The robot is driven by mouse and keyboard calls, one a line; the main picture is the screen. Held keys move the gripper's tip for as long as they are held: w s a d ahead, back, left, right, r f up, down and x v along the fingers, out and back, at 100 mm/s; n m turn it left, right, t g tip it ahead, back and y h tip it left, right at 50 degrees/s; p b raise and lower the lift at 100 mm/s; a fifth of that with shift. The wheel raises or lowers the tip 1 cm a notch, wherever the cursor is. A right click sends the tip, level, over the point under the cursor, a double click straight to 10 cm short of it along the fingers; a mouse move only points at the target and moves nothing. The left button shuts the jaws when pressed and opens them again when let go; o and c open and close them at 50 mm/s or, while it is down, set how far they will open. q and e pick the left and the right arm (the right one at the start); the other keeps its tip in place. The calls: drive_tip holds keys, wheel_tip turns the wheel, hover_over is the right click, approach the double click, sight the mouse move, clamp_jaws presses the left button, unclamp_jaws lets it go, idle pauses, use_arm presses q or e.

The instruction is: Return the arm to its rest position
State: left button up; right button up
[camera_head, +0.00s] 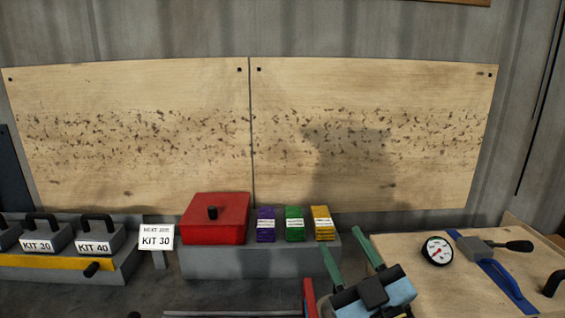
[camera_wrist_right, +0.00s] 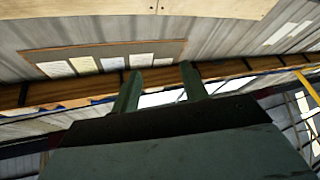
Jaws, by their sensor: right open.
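My right gripper (camera_head: 342,242) is at the lower middle right of the head view, with its two green fingers pointing up and apart. It is open, with nothing between the fingers. In the right wrist view the same two fingers (camera_wrist_right: 160,70) stand apart against the far wall and roof, with no object between them. In the head view the gripper is in front of the grey block's right end and left of the wooden board. My left gripper is not in view.
A grey block (camera_head: 230,265) bears a red box (camera_head: 213,222) and purple, green and yellow packs (camera_head: 294,224). A sign reading KIT 30 (camera_head: 156,238) and handled kit blocks (camera_head: 95,240) stand left. A wooden board (camera_head: 400,280) with a dial gauge (camera_head: 437,251) lies right.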

drive_tip(key=s+d+f+m+g+h, duration=0.3)
drive_tip(key=d+f+m+g+h, duration=0.15)
drive_tip(key=f, duration=0.45)
drive_tip(key=s+d+f+m+g+h, duration=0.35)
drive_tip(key=d+f, duration=0.25)
drive_tip(key=f, duration=0.4)
drive_tip(key=s+d+f+g, duration=0.1)
drive_tip(key=s+f+g, duration=0.45)
drive_tip(key=s, duration=0.35)
drive_tip(key=s+f+g, duration=0.4)
drive_tip(key=s+f, duration=0.2)
drive_tip(key=s, duration=0.3)
wheel_tip(320, 180, down, 24)
drive_tip(key=s+f+n+g+b, duration=0.1)
drive_tip(key=g, duration=0.1)
drive_tip(key=s+d+f+b, duration=0.1)
drive_tip(key=s+d+f, duration=0.2)
drive_tip(key=s+f, duration=1.2)
drive_tip(key=shift+s+d+f+g, duration=0.15)
drive_tip(key=shift+s+f+g, duration=0.25)
drive_tip(key=shift+s, duration=0.5)
